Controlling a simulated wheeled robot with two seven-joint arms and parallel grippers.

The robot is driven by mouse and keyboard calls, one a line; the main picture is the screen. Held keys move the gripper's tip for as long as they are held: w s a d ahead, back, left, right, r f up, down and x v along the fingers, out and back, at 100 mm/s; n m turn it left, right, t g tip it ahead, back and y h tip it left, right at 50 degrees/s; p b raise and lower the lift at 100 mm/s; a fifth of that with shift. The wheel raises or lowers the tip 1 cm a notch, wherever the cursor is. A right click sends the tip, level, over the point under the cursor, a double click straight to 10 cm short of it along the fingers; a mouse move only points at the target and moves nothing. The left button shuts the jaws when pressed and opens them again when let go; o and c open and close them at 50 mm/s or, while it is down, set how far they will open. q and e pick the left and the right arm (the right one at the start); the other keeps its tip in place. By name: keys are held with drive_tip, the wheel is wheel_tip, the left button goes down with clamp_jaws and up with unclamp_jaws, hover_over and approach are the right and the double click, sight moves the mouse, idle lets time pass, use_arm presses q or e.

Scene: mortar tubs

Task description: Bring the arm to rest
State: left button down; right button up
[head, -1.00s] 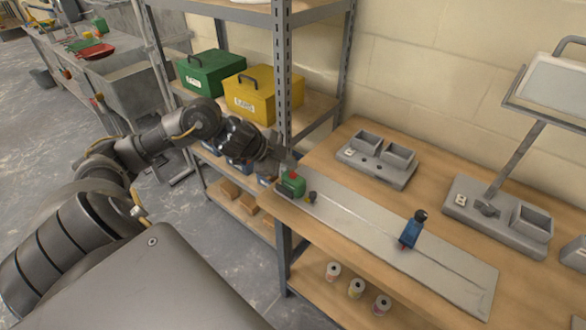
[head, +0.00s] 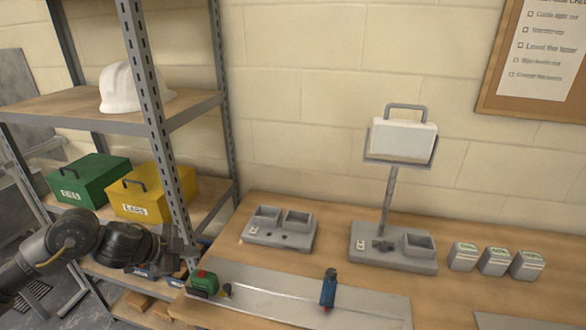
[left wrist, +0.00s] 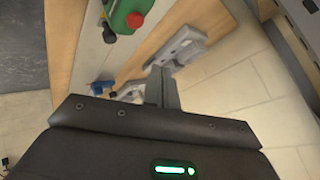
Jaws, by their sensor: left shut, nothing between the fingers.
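My left arm comes in from the left in the head view. Its gripper (head: 186,255) is beside the shelf post, just behind and left of a small green device with a red button (head: 204,282). In the left wrist view the gripper's fingers (left wrist: 162,88) are together with nothing between them. The green device (left wrist: 128,14) shows there at the top left, apart from the fingers. My right gripper is not in view.
The shelf post (head: 160,130) stands close to my left arm. Green (head: 90,182) and yellow (head: 150,195) boxes sit on the shelf. The bench holds a grey plate (head: 270,292), a blue tool (head: 328,288), grey trays (head: 280,235), a lamp-like stand (head: 390,200) and small tubs (head: 495,260).

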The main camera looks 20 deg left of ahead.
use_arm(q)
drive_tip(key=s+d+f+n, duration=0.1)
drive_tip(key=d+f, duration=0.2)
drive_tip(key=s+d+f+n+t, duration=0.1)
drive_tip(key=s+d+f, duration=0.1)
drive_tip(key=d+f, duration=0.1)
drive_tip(key=s+d+f+n+y, duration=0.1)
drive_tip(key=s+d+f+n, duration=0.1)
drive_tip(key=d, duration=0.3)
drive_tip(key=shift+f+t, duration=0.4)
drive_tip(key=shift+f, duration=0.35)
drive_tip(key=s+d+f+n+g+y, duration=0.1)
drive_tip(key=s+d+f+n+g, duration=0.2)
drive_tip(key=s, duration=0.8)
drive_tip(key=s+d+f+n+g+y, duration=0.1)
drive_tip(key=s+f+n+g, duration=0.35)
drive_tip(key=s, duration=0.55)
wheel_tip(320, 180, down, 29)
drive_tip(key=s+b, duration=0.1)
drive_tip(key=b, duration=0.1)
drive_tip(key=s+a+f+g+b, duration=0.1)
drive_tip(key=s+a+f, duration=0.1)
drive_tip(key=s+f, duration=1.4)
drive_tip(key=shift+s+a+f+g+y+b, duration=0.3)
drive_tip(key=shift+a+f+g, duration=0.05)
drive_tip(key=shift+f, duration=0.3)
